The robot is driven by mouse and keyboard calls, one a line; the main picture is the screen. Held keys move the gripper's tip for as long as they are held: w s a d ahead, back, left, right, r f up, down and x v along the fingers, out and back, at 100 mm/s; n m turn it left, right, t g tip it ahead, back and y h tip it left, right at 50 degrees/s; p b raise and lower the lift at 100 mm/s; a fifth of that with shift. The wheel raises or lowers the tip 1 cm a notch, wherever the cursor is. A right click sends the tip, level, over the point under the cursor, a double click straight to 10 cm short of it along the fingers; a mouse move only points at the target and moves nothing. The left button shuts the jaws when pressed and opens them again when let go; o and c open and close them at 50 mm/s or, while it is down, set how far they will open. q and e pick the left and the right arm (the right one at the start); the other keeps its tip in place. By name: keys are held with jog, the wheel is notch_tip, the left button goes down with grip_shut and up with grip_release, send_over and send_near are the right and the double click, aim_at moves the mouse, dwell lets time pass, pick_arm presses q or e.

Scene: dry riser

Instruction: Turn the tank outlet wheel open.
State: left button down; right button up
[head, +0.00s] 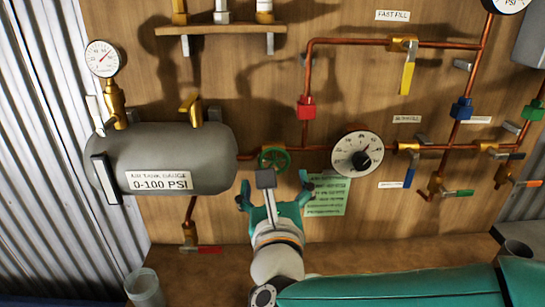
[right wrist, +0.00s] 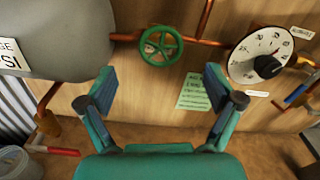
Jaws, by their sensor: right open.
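The tank outlet wheel (head: 274,158) is a small green handwheel on the copper pipe just right of the grey air tank (head: 165,158). In the right wrist view the wheel (right wrist: 161,46) shows spokes and lies ahead of and between my fingers, apart from them. My right gripper (head: 274,192) is open and empty, below the wheel in the head view. In the right wrist view its two blue-padded fingers (right wrist: 160,85) stand wide apart with bare board between them. My left gripper is not in view.
A black-knobbed dial (head: 357,154) sits right of the wheel, with a green note (head: 327,195) below. A red-handled valve (head: 190,235) hangs under the tank. Yellow-handled (head: 408,77) and other valves line the right. A cup (head: 144,287) stands at lower left.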

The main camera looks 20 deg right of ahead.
aim_at(273, 161)
jog(key=p+x, duration=0.1)
jog(key=x, duration=0.5)
jog(key=shift+w+f+p, duration=0.1)
jog(key=shift+w+p, duration=0.1)
jog(key=shift+p, duration=0.1)
jog(key=c, duration=1)
jog(key=shift+a, duration=0.1)
jog(key=shift+c, duration=0.5)
